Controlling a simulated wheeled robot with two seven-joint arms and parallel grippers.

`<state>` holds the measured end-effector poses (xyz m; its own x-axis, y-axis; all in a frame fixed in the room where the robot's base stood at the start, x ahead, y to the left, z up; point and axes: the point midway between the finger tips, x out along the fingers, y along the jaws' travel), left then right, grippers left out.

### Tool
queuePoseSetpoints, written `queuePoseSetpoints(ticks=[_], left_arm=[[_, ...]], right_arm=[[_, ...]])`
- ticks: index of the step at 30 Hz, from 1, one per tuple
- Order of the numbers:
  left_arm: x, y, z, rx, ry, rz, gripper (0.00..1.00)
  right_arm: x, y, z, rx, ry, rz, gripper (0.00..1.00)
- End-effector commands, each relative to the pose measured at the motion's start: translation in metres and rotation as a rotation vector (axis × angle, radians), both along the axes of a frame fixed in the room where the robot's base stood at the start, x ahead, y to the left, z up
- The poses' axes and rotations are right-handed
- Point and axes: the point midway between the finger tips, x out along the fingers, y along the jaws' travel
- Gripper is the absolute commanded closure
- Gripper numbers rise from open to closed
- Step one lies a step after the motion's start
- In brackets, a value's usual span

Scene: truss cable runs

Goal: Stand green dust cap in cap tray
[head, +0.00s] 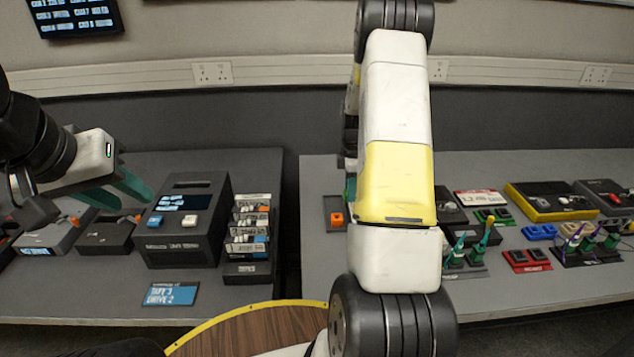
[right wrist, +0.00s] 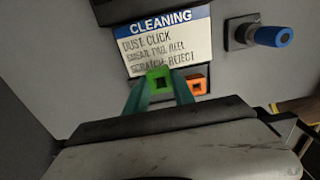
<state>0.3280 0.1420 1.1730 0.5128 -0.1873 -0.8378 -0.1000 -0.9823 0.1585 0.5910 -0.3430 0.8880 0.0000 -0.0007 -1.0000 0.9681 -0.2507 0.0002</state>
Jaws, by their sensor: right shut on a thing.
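The green dust cap (right wrist: 158,80) shows in the right wrist view, held between the two teal fingers of my right gripper (right wrist: 160,92). In the head view my right arm hides most of that gripper and the cap. An orange cap (right wrist: 196,84) is just right of the green one in the wrist view. It also shows in the head view (head: 337,218), in what looks like the cap tray (head: 333,203), partly hidden by my arm. I cannot tell whether the green cap touches the tray. My left gripper (head: 133,202) is open and empty above the left table.
A cleaning sign (right wrist: 165,45) and a blue-tipped cylinder (right wrist: 270,37) lie beyond the caps. The right table holds green-capped connectors (head: 470,250), a red block (head: 527,260) and a yellow case (head: 550,203). A gap separates it from the left table with its dark box (head: 187,235).

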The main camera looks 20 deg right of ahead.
Motion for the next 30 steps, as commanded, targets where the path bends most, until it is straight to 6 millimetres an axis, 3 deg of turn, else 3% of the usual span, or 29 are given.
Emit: queuePoseSetpoints(ticks=[3, 9, 14, 21, 30], left_arm=[[0.0, 0.0, 0.0, 0.0, 0.0, 0.0, 0.64], [0.0, 0.0, 0.0, 0.0, 0.0, 0.0, 0.64], [0.0, 0.0, 0.0, 0.0, 0.0, 0.0, 0.64], [0.0, 0.0, 0.0, 0.0, 0.0, 0.0, 0.64], [0.0, 0.0, 0.0, 0.0, 0.0, 0.0, 0.64]], right_arm=[[0.025, 0.018, -0.003, 0.0, 0.0, 0.004, 1.0], [0.047, 0.033, -0.006, 0.0, 0.0, 0.001, 1.0], [0.048, 0.034, -0.013, 0.001, 0.002, -0.001, 1.0], [0.048, 0.034, -0.041, 0.001, 0.002, 0.0, 1.0], [0.048, 0.034, -0.043, 0.001, 0.001, 0.0, 1.0]])
